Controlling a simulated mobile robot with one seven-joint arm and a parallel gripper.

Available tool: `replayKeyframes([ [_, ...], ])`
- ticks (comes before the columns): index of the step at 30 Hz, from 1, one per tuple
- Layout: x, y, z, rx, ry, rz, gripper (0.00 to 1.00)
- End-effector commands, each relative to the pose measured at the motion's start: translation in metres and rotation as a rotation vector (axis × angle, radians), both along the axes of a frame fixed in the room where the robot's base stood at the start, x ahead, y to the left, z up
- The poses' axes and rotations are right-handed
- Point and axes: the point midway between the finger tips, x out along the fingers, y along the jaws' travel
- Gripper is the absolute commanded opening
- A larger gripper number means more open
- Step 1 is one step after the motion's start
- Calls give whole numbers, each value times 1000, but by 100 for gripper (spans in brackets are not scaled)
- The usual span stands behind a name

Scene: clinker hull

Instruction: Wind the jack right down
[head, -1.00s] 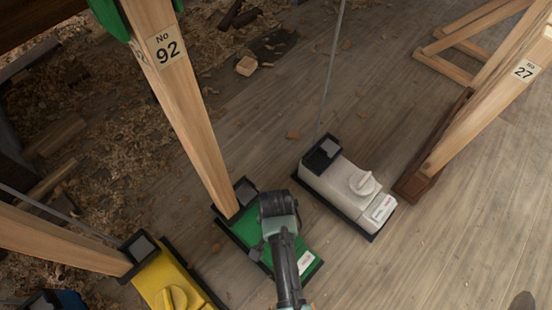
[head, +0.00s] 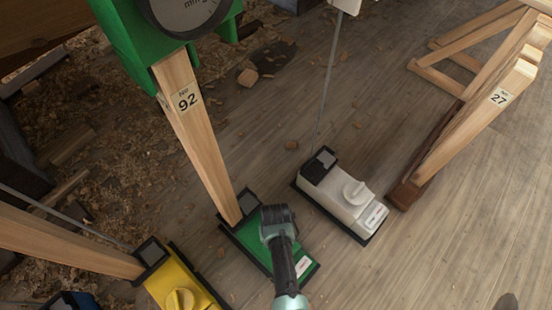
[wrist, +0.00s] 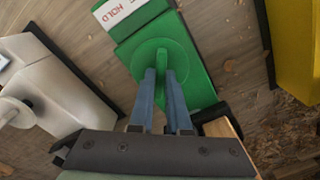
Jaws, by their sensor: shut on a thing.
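The green jack (head: 250,240) lies on the plank floor with the foot of the wooden post numbered 92 (head: 195,135) on its far end. In the wrist view its round green knob (wrist: 160,52) with a raised grip is in front of me, beside a label (wrist: 118,12) reading HOLD. My gripper (wrist: 164,85) is shut on the knob's grip, its two blue-grey fingers on either side. In the head view my gripper (head: 279,222) hides the knob. A dial (head: 185,12) marked mm sits in a green housing at the post's top; its needle is out of frame.
A white jack (head: 345,195) with its own knob stands close on the right, a yellow jack (head: 180,280) on the left. A slanted post numbered 27 (head: 480,115) stands farther right. Wood chips litter the floor. Bare planks lie at lower right.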

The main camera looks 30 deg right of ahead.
Motion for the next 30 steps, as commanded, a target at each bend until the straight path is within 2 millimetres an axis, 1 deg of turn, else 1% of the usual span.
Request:
replayKeyframes([
  [6, -1, 0, 1, 0, 2, 109, 0],
  [12, 0, 0, 0, -1, 1, 161, 0],
  [27, 0, 0, -1, -1, 0, 174, 0],
  [28, 0, 0, -1, -1, 0, 174, 20],
  [30, 0, 0, 0, 0, 0, 174, 33],
])
